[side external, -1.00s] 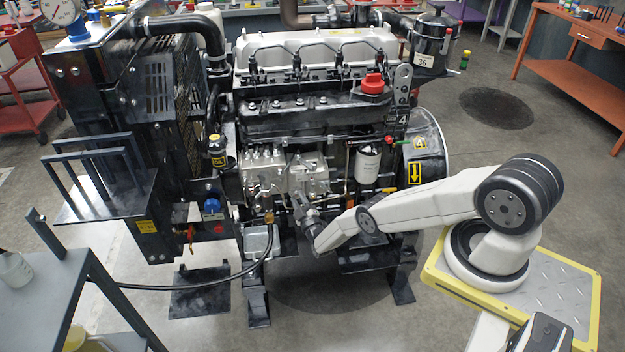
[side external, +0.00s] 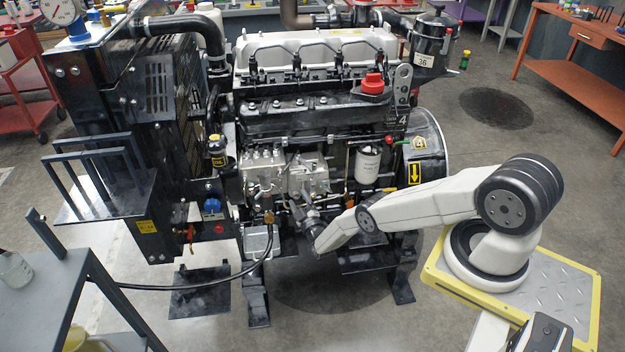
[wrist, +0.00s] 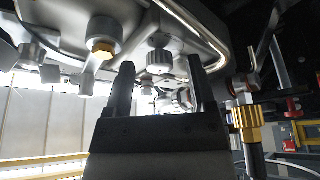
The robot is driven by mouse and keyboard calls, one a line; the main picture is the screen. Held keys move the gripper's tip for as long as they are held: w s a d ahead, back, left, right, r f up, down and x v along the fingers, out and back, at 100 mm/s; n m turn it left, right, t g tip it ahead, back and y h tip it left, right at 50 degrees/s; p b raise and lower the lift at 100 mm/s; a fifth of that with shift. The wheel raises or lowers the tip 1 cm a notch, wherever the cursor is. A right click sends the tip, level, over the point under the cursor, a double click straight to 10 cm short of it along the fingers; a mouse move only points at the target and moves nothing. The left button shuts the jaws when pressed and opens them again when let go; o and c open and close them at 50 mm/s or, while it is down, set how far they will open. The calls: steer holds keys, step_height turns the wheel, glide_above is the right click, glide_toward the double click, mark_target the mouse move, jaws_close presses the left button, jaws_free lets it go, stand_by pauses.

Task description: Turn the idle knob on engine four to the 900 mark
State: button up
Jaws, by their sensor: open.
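Engine four (side external: 315,105) is the large diesel engine in the middle of the side external view, with a yellow number 4 label (side external: 419,143) on its right-end housing. My gripper (side external: 297,203) is at the lower front of the engine, just below the silver pump (side external: 290,172). In the wrist view my gripper (wrist: 160,78) is open, its two dark fingers pointing up under the engine. A small silver ribbed knob (wrist: 160,60) shows beyond and between the fingertips, with no clear contact. I cannot tell whether it is the idle knob. No 900 mark is readable.
A brass knurled fitting (wrist: 247,117) with a hose is right of the fingers in the wrist view. A black hose (side external: 190,287) runs to the left bench. A brass hex fitting (wrist: 103,48) hangs to the left. A white filter (side external: 367,164) is above my arm.

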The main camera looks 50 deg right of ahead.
steer(key=v, duration=0.7)
steer(key=shift+s, duration=0.15)
steer(key=shift+a, duration=0.1)
stand_by(0.5)
steer(key=shift+w+a+r+m+g+h, duration=0.15)
steer(key=shift+a+r+m+g+h, duration=0.3)
steer(key=shift+m+g, duration=0.75)
steer(key=shift+w+a+r+m+g+h, duration=0.2)
steer(key=shift+a+r+m+g+h, duration=0.4)
steer(key=shift+m, duration=1.15)
steer(key=shift+w+a+r+m+g+h, duration=0.15)
steer(key=shift+a+r+m+g+h, duration=0.15)
steer(key=shift+m+g, duration=1)
steer(key=shift+x, duration=3.9)
